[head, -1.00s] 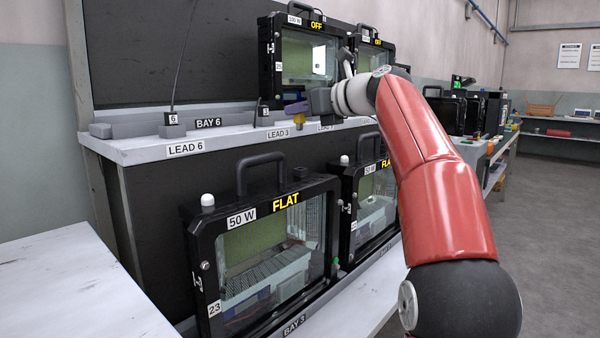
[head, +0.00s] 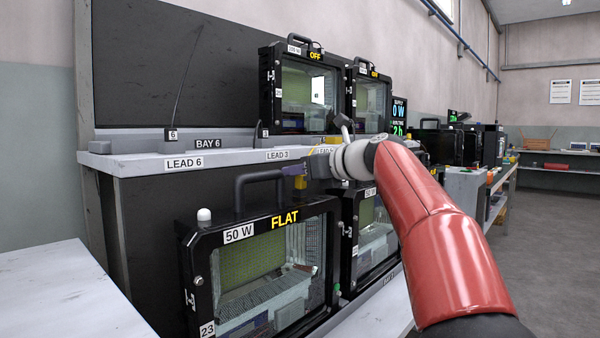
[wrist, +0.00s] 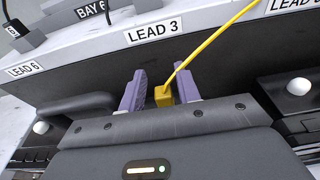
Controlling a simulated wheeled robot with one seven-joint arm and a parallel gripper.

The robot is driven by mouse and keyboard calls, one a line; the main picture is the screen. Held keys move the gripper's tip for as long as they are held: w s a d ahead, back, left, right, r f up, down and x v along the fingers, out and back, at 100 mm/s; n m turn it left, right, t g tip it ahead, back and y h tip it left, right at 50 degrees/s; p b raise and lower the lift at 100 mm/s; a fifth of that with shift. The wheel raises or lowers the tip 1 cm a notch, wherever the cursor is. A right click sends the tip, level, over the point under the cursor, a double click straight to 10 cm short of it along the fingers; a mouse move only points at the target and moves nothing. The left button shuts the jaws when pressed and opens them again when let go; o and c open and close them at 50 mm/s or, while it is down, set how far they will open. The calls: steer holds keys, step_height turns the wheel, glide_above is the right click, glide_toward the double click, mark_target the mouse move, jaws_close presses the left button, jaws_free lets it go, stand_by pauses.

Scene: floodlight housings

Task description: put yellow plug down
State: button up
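The yellow plug (wrist: 163,96) sits between the two purple fingers of my gripper (wrist: 160,92) in the wrist view. Its yellow cord runs up and right over the shelf edge. In the head view the plug (head: 300,182) hangs at the fingertips of my gripper (head: 298,172), in front of the shelf's front face and above the FLAT housing (head: 262,270). The plug has followed the gripper's motion, so the fingers are shut on it; the contact itself is not clearly seen. The LEAD 3 label (wrist: 153,30) is on the shelf edge just beyond the plug.
The grey shelf (head: 230,158) carries a LEAD 6 label (head: 184,162) and small black blocks marked 6 (head: 171,141) and 3 (head: 263,137). The FLAT housing's handle (head: 262,182) rises close beside my gripper. The OFF housing (head: 300,90) stands above. A bare white table (head: 60,300) is at left.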

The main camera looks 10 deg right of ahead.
steer(key=shift+o, duration=0.3)
steer(key=v, duration=1.2)
steer(key=s+a+f+n+g+h, duration=0.2)
steer(key=s+a+f+n, duration=0.2)
steer(key=s+f+n, duration=0.4)
steer(key=s+a+f+n+g+h, duration=0.3)
steer(key=s+a+f+n, duration=0.2)
steer(key=f, duration=0.6)
steer(key=s+d+f+n+g+h, duration=0.2)
steer(key=s+f+n+h, duration=0.2)
steer(key=s+f+n, duration=1.35)
step_height(320, 180, up, 6)
steer(key=w+m+p, duration=0.1)
steer(key=w+p, duration=0.1)
steer(key=p, duration=0.5)
steer(key=shift+m+p, duration=0.3)
steer(key=shift+m, duration=0.05)
steer(key=shift+w+d, duration=0.1)
steer(key=shift+w, duration=0.05)
